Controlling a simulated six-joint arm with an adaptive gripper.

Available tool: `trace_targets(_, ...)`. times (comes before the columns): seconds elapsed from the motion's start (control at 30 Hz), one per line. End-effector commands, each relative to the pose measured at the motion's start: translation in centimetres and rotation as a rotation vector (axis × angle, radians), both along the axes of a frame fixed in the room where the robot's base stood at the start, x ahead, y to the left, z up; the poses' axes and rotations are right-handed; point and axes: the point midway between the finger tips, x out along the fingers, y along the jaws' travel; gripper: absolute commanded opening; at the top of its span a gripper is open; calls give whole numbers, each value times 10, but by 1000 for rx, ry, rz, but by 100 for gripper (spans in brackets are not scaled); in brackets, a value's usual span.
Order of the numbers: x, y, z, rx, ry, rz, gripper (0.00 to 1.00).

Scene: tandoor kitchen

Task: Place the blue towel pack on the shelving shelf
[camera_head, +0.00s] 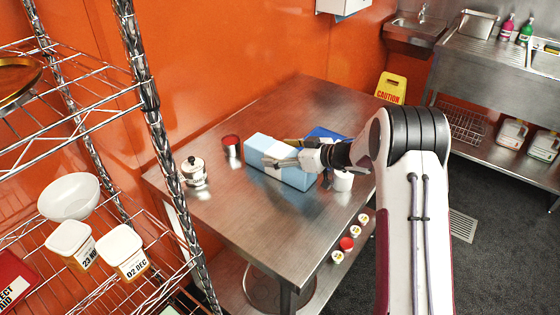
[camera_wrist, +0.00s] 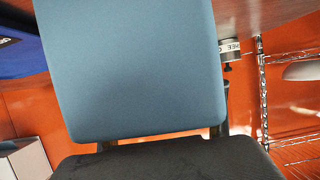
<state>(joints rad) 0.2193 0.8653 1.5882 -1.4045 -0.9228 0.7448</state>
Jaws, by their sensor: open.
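The blue towel pack (camera_head: 258,146) is a light blue block on the steel table. In the wrist view the towel pack (camera_wrist: 135,65) fills the middle, close to the camera. My gripper (camera_head: 284,162) is at the pack's near side, with its fingers around or against it; the exact contact is hidden. In the wrist view dark finger parts show at both lower corners of the pack. The gripper is open. The wire shelving (camera_head: 112,88) stands at the left, with several levels.
The shelving holds a white bowl (camera_head: 69,197), two labelled tubs (camera_head: 122,249) and a red box (camera_head: 14,282). A caution sign (camera_head: 391,88) stands behind.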

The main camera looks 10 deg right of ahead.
Motion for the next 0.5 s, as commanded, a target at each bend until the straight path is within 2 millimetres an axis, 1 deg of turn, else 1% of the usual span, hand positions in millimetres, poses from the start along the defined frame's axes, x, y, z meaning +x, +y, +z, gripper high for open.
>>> trace_targets(0.17, 0, 0, 0, 0, 0, 0, 72)
trace_targets(0.27, 0, 0, 0, 0, 0, 0, 48)
trace_targets(0.3, 0, 0, 0, 0, 0, 0, 38)
trace_targets(0.37, 0, 0, 0, 0, 0, 0, 22)
trace_targets(0.43, 0, 0, 1, 0, -1, 0, 22)
trace_targets(0.47, 0, 0, 1, 0, -1, 0, 17)
trace_targets(0.5, 0, 0, 1, 0, -1, 0, 17)
